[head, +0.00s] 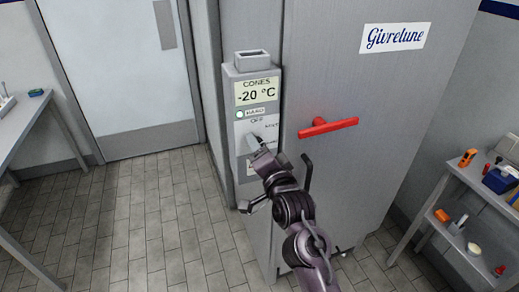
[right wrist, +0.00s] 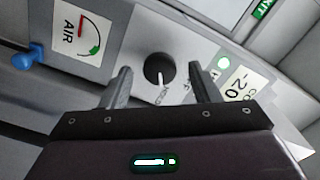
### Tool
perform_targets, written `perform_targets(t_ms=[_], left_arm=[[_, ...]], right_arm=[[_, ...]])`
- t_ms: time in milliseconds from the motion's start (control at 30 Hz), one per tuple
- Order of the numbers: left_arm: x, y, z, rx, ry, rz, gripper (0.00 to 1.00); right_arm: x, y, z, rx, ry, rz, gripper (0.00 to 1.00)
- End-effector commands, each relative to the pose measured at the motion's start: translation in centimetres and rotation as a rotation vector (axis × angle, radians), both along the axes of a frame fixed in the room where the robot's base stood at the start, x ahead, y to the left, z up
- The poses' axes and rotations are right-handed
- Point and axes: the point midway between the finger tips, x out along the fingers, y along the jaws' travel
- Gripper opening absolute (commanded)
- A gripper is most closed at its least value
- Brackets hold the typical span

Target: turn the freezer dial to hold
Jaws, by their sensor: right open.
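The freezer control panel (head: 236,137) is a grey box on the left of the freezer front, with a display (head: 257,92) reading CONES -20 °C. The black round dial (right wrist: 153,66) has a white pointer that points down in the right wrist view, toward a label that appears to read HOLD. In the head view the dial is hidden behind my right gripper (head: 256,146). The right gripper (right wrist: 160,88) is open, its fingers on either side of the dial in the picture; I cannot tell whether they touch it. My left gripper is not in view.
A green lamp (head: 239,114) shows on the panel. An AIR gauge (right wrist: 84,40) and blue valve (right wrist: 28,57) also show in the right wrist view. The red handle (head: 328,127) sticks out right of my gripper. Shelves stand far right; the tiled floor at left is clear.

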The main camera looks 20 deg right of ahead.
Motion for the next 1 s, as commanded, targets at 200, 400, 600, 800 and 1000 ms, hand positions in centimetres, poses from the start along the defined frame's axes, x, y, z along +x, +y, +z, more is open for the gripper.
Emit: perform_targets(t_ms=[200, 400, 600, 800, 1000], left_arm=[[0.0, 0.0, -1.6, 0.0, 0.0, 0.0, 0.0], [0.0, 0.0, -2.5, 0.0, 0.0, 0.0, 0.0], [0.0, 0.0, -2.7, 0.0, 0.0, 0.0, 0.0], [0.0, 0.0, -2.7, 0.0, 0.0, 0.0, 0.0], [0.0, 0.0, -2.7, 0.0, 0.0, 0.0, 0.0]], right_arm=[[-3.4, -0.1, -0.5, 0.0, 0.002, 0.0, 0.56], [-6.3, -0.2, -0.4, 0.001, 0.002, -0.001, 0.56], [-7.4, -0.3, -0.1, 0.001, 0.001, 0.0, 0.56], [-7.4, -0.3, 0.0, 0.001, 0.001, 0.0, 0.56], [-7.3, -0.2, -0.2, -0.001, 0.002, 0.0, 0.56]])
